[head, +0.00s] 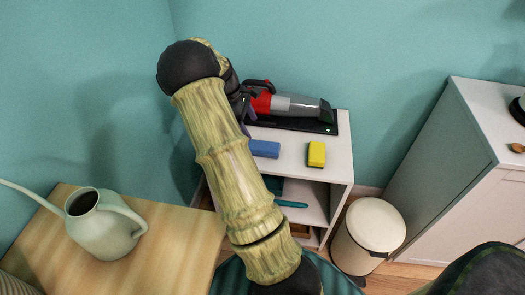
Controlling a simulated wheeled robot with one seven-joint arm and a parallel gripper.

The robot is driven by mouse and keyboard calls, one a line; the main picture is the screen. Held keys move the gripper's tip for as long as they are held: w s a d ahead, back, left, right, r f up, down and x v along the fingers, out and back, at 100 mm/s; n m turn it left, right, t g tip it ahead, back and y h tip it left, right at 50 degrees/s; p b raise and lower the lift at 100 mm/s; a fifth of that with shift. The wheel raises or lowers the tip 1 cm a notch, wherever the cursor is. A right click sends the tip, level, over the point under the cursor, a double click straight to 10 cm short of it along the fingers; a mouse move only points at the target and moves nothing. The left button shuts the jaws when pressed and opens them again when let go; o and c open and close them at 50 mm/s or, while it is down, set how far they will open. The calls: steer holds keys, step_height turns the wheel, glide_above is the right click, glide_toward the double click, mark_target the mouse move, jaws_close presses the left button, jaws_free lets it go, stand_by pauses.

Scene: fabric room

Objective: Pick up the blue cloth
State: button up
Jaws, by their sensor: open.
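A small blue folded piece (264,148), which looks like the blue cloth, lies flat on top of the white shelf unit (290,160), near its left side. Its left end is close to or behind my arm. My gripper (241,106) is the dark part at the far end of my arm, above the left edge of the shelf top. It is open and mostly hidden by the arm, so its fingertips are not clear. It appears apart from the blue cloth, which lies just right of and below it in the picture.
A yellow block (316,154) lies right of the blue cloth. A red and grey handheld vacuum (290,104) lies on a black mat (335,120) behind. A watering can (105,225) stands on a wooden table (175,245). A white bin (375,225) and cabinet (440,190) stand right.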

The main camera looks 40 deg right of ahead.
mark_target(263, 146)
steer(key=shift+b+x, duration=0.35)
steer(key=shift+x, duration=1.85)
steer(key=shift+d+f, duration=0.1)
steer(key=shift+f, duration=0.05)
steer(key=b+x, duration=0.1)
steer(key=x, duration=0.4)
steer(key=shift+b, duration=0.4)
steer(key=shift+s, duration=0.1)
steer(key=c, duration=1.1)
